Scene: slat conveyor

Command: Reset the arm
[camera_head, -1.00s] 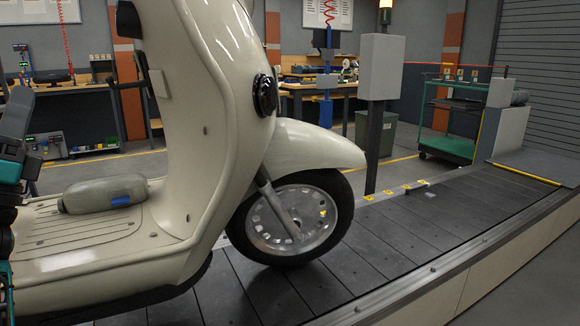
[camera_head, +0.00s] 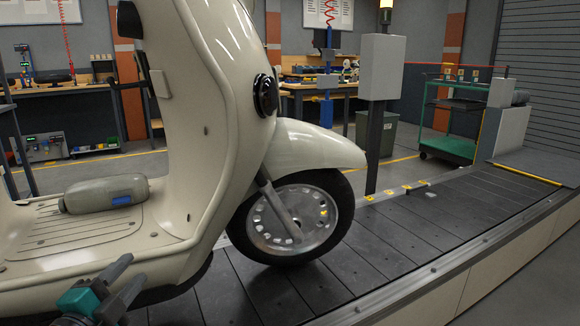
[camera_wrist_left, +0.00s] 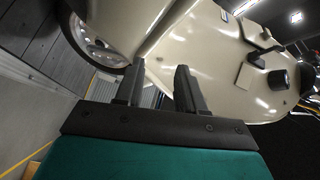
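My left gripper (camera_head: 133,270) is low at the left of the head view, beside the near edge of the scooter's footboard. Its two dark fingers are apart with nothing between them. In the left wrist view the open fingers (camera_wrist_left: 160,78) show against the cream scooter body (camera_wrist_left: 195,55). The cream scooter (camera_head: 205,130) stands on the slat conveyor. A grey-green canister (camera_head: 103,194) with a blue band lies on the footboard. My right gripper is not in view.
A green cart (camera_head: 452,115) and workbenches are further back.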

